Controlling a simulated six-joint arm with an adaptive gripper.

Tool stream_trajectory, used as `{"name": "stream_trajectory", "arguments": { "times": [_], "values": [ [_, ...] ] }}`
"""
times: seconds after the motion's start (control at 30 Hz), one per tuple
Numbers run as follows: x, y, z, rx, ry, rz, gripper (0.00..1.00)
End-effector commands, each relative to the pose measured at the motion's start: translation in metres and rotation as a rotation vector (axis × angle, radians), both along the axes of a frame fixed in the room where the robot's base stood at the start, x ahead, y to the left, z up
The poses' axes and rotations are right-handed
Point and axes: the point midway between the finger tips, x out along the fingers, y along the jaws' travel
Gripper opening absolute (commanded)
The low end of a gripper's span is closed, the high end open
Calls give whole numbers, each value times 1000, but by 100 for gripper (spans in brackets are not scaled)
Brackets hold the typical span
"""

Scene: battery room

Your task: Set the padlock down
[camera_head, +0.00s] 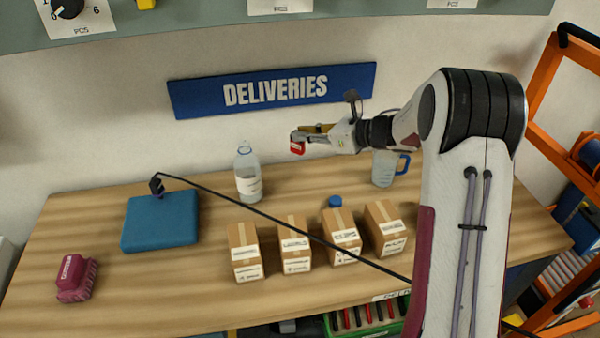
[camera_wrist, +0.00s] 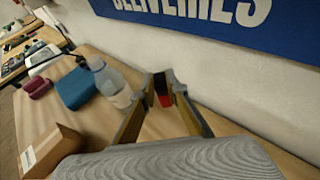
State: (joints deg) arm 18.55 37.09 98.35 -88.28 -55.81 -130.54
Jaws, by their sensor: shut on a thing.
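A small red padlock (camera_head: 297,146) is held at the tip of my gripper (camera_head: 303,134), in front of the wall below the DELIVERIES sign. In the wrist view the red and black padlock (camera_wrist: 162,91) sits between the two fingertips of my gripper (camera_wrist: 160,88). My gripper is shut on it and holds it above the wooden table (camera_head: 150,288), with a gap to the tabletop. The padlock's shackle cannot be made out.
A clear bottle (camera_head: 248,175) stands left of my gripper, and a jug (camera_head: 384,168) stands to the right. Several cardboard boxes (camera_head: 293,242) line the front. A blue folded item (camera_head: 160,220) and a pink brush-like item (camera_head: 75,278) lie left. A blue cap (camera_head: 335,201) is behind the boxes.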

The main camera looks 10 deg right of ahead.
Motion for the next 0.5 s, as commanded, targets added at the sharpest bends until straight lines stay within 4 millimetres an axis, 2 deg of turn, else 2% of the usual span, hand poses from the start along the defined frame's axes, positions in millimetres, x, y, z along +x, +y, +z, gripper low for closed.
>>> {"name": "stream_trajectory", "arguments": {
  "times": [0.4, 0.5],
  "values": [
    [0, 0, -50, 2, 3, 0, 0],
    [0, 0, -57, 1, 1, -1, 0]
  ]
}}
